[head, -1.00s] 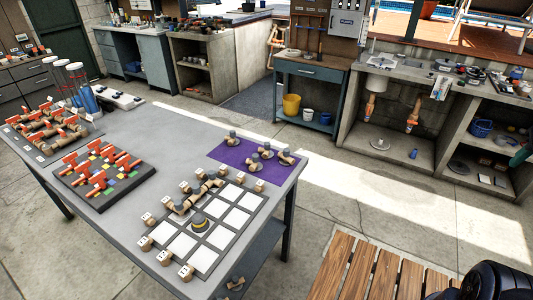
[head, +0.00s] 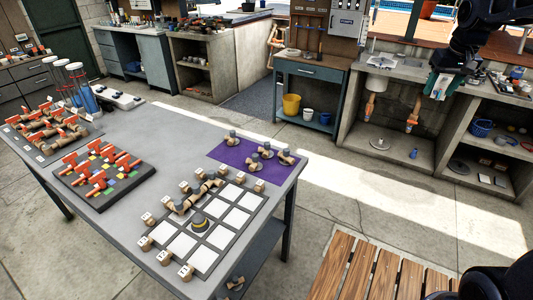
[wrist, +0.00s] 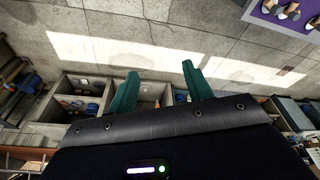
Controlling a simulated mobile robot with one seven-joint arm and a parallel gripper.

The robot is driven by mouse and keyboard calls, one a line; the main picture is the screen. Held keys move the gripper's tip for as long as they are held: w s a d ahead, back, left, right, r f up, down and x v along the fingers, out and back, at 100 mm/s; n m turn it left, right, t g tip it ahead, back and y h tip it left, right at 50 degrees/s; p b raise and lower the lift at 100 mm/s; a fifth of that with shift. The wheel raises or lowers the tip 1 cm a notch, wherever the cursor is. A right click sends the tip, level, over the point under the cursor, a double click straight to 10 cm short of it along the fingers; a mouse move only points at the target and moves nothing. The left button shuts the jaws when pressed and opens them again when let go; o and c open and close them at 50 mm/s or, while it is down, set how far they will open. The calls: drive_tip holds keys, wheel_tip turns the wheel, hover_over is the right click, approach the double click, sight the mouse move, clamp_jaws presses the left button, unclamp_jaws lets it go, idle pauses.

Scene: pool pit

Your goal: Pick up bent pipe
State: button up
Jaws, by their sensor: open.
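Several short tan pipe fittings with dark grey ends sit on the purple mat (head: 226,160) at the table's far right corner. One fitting (head: 265,150) there looks angled, but I cannot tell which is the bent pipe. Another fitting (head: 235,283) shows low at the table's front right, below the top. My gripper (head: 438,90) is at the upper right, well away from the table, in front of the back counter in the picture. In the wrist view my gripper's teal fingers (wrist: 160,72) are apart with nothing between them. The purple mat's corner (wrist: 262,18) shows there at upper right.
The grey table (head: 130,215) carries a board of white squares (head: 204,258) with pipe pieces and numbered blocks, and racks of orange-handled valves (head: 104,175). A slatted wooden bench (head: 365,275) stands at the lower right. Open concrete floor (head: 330,215) lies between table and counters.

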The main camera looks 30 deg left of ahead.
drive_tip(key=w+a+f+n, duration=0.1)
drive_tip(key=w+a+f, duration=0.1)
drive_tip(key=a, duration=0.5)
drive_tip(key=w+a+f+n, duration=0.1)
drive_tip(key=w+a, duration=0.1)
drive_tip(key=a, duration=0.5)
drive_tip(key=n+g+h, duration=0.1)
drive_tip(key=n+g, duration=0.2)
drive_tip(key=n, duration=0.2)
hover_over(267, 143)
wheel_tip(267, 143, down, 22)
wheel_tip(267, 143, down, 10)
drive_tip(key=shift+w+r, duration=0.1)
clamp_jaws()
